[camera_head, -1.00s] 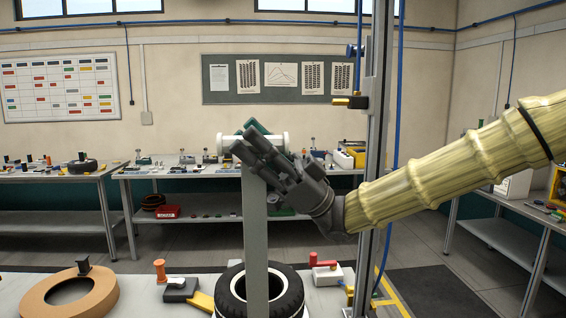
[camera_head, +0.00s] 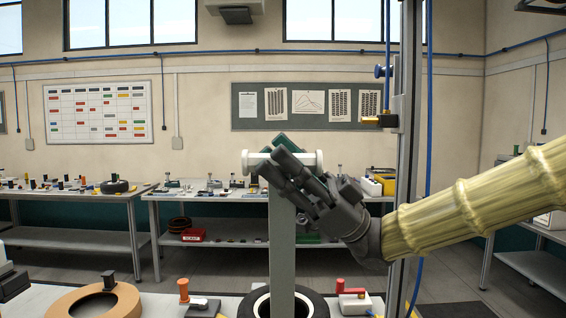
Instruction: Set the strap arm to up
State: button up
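The strap arm (camera_head: 283,245) is a grey flat bar that stands upright in the middle of the view. A white roller or crossbar (camera_head: 308,158) sits across its top. My dark grey gripper (camera_head: 268,163) reaches in from the right at roller height. Its fingers overlap the roller and the top of the bar in the picture. They hide part of both, and I cannot tell whether they grip or only touch. A green part shows just behind the fingers. A black tyre (camera_head: 247,305) lies around the foot of the bar, cut off by the lower edge.
A grey upright post (camera_head: 403,200) with a blue hose stands right of the bar. An orange-brown ring (camera_head: 122,303), an orange-handled clamp (camera_head: 184,290) and a red-handled block (camera_head: 350,300) sit on the front table. Benches with small parts stand along the back wall.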

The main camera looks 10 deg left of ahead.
jog(key=o, duration=0.3)
jog(key=shift+w, duration=0.1)
jog(key=shift+o, duration=0.2)
jog(key=v, duration=1.2)
jog(key=shift+f, duration=0.2)
